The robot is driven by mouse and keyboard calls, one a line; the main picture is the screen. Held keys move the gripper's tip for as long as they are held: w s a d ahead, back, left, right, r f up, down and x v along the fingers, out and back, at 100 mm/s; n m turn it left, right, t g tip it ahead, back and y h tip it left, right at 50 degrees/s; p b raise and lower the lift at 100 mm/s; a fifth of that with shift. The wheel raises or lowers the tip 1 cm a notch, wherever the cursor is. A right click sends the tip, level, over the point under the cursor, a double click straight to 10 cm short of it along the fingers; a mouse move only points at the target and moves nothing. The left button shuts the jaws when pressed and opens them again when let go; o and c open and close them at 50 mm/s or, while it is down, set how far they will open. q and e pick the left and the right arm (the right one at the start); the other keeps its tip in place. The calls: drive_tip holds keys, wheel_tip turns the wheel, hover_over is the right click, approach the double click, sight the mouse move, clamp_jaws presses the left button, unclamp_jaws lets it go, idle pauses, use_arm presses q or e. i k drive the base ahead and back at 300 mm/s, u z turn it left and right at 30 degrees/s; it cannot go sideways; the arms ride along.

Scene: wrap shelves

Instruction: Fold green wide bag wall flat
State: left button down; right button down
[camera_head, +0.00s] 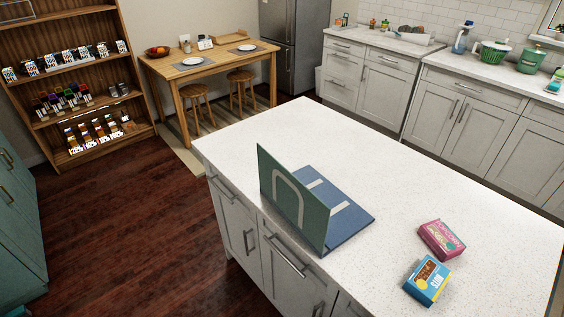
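The green wide bag wall (318,215) stands nearly upright on the white speckled island counter (300,125), close to the counter's left front edge. A pale arched strip, like a handle, shows on its face. A blue panel (346,227) with pale strips lies on the counter to its right, and its left part is hidden behind the green wall. The two appear to meet along the green wall's lower edge. Neither of my grippers is in view, and nothing touches the green wall.
A pink box (440,239) and a blue box (427,281) lie on the counter to the right of the panels. The counter's far part is clear. A wooden table (180,70) with stools, stocked shelves (140,95) and back cabinets (470,125) stand beyond the floor.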

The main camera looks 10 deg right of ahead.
sight(309, 215)
drive_tip(key=z, duration=1.25)
drive_tip(key=k, duration=0.9)
drive_tip(key=u, duration=1.6)
drive_tip(key=i, duration=0.5)
